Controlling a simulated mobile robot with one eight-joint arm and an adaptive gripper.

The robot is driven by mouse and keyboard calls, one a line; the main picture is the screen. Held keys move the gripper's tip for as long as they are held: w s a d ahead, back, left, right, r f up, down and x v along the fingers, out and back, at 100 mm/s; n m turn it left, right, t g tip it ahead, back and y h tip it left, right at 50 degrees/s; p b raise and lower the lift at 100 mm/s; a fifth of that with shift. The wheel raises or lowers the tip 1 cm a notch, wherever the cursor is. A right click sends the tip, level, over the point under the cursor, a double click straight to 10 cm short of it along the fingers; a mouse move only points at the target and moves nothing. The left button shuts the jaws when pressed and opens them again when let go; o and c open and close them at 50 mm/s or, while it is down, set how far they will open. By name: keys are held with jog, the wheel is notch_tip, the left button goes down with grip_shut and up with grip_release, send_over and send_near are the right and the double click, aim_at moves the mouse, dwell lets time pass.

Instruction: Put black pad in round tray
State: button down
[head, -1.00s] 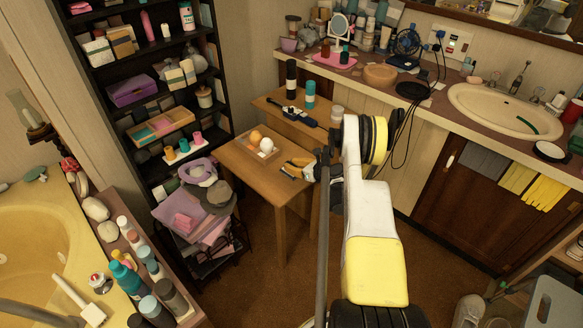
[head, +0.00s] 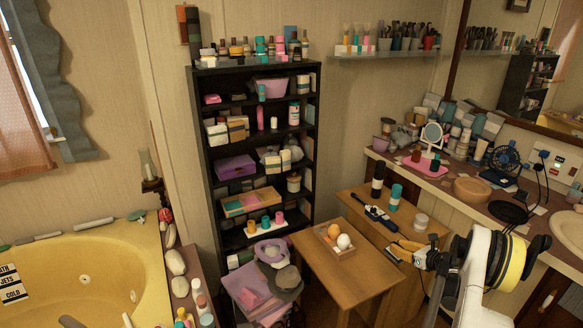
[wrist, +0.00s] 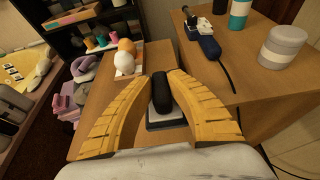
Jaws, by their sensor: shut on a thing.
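In the wrist view, the black pad (wrist: 161,92) is a rounded dark piece with a flat grey, pale-edged part below it. My gripper (wrist: 162,76) has its yellow fingers on either side of it, shut on it. It is over the small wooden table near that table's edge; I cannot tell if it touches the top. In the head view, my gripper (head: 398,250) is at the table's right side, and the pad is hard to make out. A round tan tray-like thing (head: 471,190) stands on the counter at right, beside a black disc (head: 506,213).
A square tray (head: 334,252) with an orange ball and a white ball sits on the small wooden table (head: 345,275). A second table (head: 375,205) behind holds bottles and a dark blue tool. A shelf (head: 205,150) stands behind left. The counter is crowded with a mirror and a fan.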

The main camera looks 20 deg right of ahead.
jog(key=w+a+r+n+y, duration=0.1)
jog(key=w+a+r, duration=0.3)
jog(key=a+r, duration=0.8)
jog(key=w+a+r+y, duration=0.1)
jog(key=w+a+r, duration=0.3)
jog(key=a+r, duration=0.75)
jog(key=s+a+r, duration=0.2)
jog(key=s+a, duration=0.2)
jog(key=a, duration=0.5)
jog(key=s+a+r+n, duration=0.1)
jog(key=s+a, duration=0.4)
jog(key=a, duration=0.5)
jog(key=s+a+r+y, duration=0.1)
jog(key=s+a+r, duration=0.3)
jog(key=a, duration=0.5)
jog(key=shift+s+a+n+g, duration=0.15)
jog(key=shift+a+n+g, duration=0.1)
jog(key=shift+n+g, duration=0.05)
